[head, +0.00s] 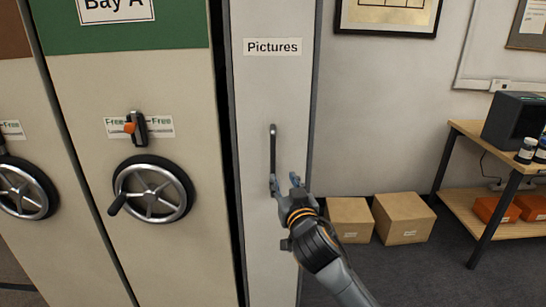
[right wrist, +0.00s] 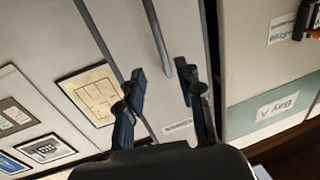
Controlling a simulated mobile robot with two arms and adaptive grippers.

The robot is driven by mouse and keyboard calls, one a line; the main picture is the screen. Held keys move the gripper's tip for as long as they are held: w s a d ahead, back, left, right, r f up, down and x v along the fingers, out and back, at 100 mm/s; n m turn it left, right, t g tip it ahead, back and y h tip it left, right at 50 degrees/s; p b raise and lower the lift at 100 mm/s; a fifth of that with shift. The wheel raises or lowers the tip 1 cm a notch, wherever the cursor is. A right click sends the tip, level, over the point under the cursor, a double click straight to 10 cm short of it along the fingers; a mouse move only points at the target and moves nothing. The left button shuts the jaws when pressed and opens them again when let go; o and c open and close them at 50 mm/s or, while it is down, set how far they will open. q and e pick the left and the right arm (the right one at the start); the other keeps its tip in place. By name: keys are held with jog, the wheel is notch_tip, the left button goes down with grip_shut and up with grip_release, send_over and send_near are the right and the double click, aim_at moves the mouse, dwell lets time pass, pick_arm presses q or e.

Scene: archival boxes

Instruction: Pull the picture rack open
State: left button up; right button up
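The picture rack (head: 282,100) is a tall, narrow, pale panel with a "Pictures" label, right of the Bay A cabinet. Its dark upright handle (head: 273,150) is at mid-height. My right gripper (head: 284,183) is at the handle's lower end, fingers apart. In the right wrist view the handle (right wrist: 158,38) runs down towards the space between the two spread fingertips (right wrist: 163,82); whether either finger touches it I cannot tell. My left gripper is in neither view.
The Bay A cabinet (head: 80,90) has a spoked handwheel (head: 153,188) and an orange-tipped lock lever (head: 138,128). Cardboard boxes (head: 403,217) stand on the floor by the wall. A wooden bench (head: 475,131) is at right. Open floor lies in front of the boxes.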

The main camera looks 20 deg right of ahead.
aim_at(273, 157)
jog(key=w, duration=0.4)
jog(key=w+p, duration=0.1)
jog(key=w, duration=0.3)
jog(key=w+d, duration=0.1)
jog(key=w, duration=0.3)
jog(key=shift+r+p, duration=0.15)
jog(key=shift+p, duration=0.15)
jog(key=shift+w, duration=0.8)
grip_shut()
